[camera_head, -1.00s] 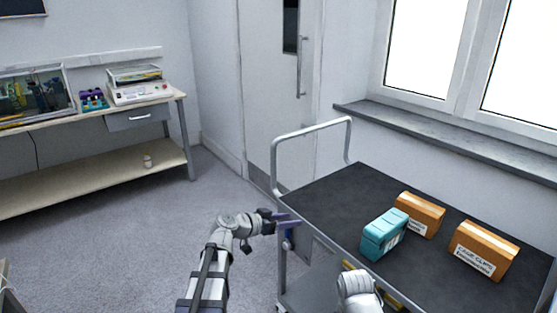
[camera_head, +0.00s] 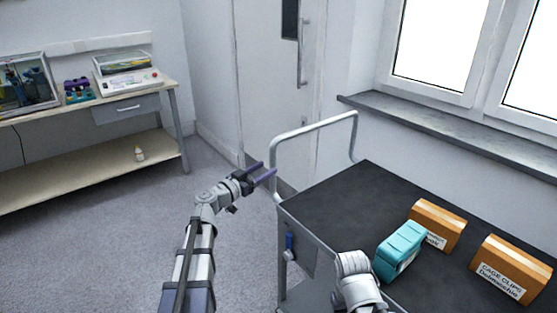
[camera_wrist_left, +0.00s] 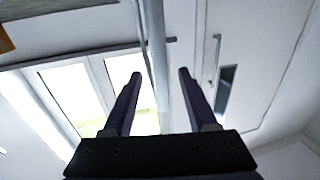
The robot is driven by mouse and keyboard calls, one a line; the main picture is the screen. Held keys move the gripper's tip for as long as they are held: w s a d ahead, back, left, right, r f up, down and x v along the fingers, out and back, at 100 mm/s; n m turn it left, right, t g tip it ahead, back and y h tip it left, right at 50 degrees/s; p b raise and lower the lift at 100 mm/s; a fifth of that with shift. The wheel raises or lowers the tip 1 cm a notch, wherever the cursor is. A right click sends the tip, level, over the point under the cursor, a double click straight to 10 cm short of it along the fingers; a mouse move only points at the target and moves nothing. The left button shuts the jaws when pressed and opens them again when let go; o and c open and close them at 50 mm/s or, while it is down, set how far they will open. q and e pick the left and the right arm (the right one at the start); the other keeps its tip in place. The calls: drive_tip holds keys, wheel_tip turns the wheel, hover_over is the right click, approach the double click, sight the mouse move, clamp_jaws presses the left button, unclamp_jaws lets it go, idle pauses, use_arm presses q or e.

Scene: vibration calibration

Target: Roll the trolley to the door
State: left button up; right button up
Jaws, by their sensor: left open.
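The trolley has a dark top (camera_head: 330,200) and a grey tubular push handle (camera_head: 315,126) at its far left end. My left gripper (camera_head: 268,172) is open beside the handle's near post, with its dark purple fingers pointing at it. In the left wrist view a handle tube (camera_wrist_left: 157,60) shows between the two spread fingers (camera_wrist_left: 159,75); I cannot tell whether they touch it. The grey door (camera_head: 270,80), with a long vertical pull and a narrow dark window, stands shut behind the handle. My right arm shows at the bottom; its gripper is out of view.
A teal box (camera_head: 400,250) and two brown cartons (camera_head: 437,222) (camera_head: 510,268) sit on the trolley top. A windowsill (camera_head: 450,130) runs along its right. A bench (camera_head: 85,115) with equipment stands at the left. The floor (camera_head: 110,235) between is clear.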

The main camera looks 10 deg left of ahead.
use_arm(q)
drive_tip(key=x, duration=0.7)
drive_tip(key=shift+w, duration=0.3)
drive_tip(key=shift+d, duration=0.1)
clamp_jaws()
idle(1.0)
